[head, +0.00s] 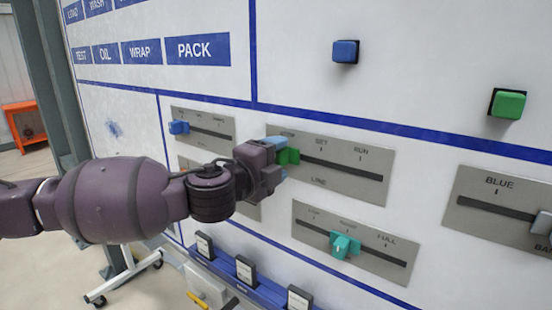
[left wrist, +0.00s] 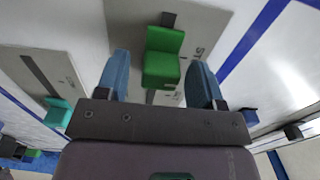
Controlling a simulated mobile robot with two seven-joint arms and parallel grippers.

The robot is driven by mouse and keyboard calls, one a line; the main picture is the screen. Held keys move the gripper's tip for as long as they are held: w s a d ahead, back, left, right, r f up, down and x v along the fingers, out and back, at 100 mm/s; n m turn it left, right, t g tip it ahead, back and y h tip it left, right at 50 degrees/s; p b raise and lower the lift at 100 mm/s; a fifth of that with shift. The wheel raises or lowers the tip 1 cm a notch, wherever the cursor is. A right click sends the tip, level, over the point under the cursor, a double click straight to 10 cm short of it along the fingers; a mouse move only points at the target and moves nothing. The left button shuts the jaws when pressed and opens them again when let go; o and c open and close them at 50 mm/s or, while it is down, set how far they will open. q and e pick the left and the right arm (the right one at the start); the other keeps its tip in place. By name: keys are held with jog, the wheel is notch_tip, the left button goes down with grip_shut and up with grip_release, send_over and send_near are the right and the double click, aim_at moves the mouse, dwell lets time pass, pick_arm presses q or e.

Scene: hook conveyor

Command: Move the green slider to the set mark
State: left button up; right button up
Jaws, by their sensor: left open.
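The green slider (head: 289,156) sits at the left end of its dark slot on a grey plate (head: 372,188), near the mark at the plate's left end. The SET mark (head: 320,144) lies to its right, with the RUN mark (head: 361,151) farther right. My left gripper (head: 276,161) is at the slider, partly covering it in the head view. In the left wrist view, the green slider (left wrist: 163,58) shows between the two blue fingers of the open left gripper (left wrist: 159,67), with gaps on both sides. My right gripper is not in view.
A plate with a teal slider (head: 344,246) is below, and a plate with a blue slider (head: 179,127) is to the left. Blue (head: 345,51) and green (head: 507,104) buttons stick out higher up. A plate with a grey slider (head: 541,226) is at right.

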pick_arm(q)
grip_shut()
jog(key=s+d, duration=0.1)
jog(key=d, duration=0.1)
jog(key=s+d, duration=0.3)
jog(key=d, duration=0.1)
jog(key=shift+s+d, duration=0.1)
jog(key=shift+s, duration=0.15)
grip_release()
dwell(0.4)
jog(key=b+v, duration=0.1)
jog(key=v, duration=0.9)
jog(key=shift+s+a, duration=0.25)
jog(key=shift+s, duration=0.05)
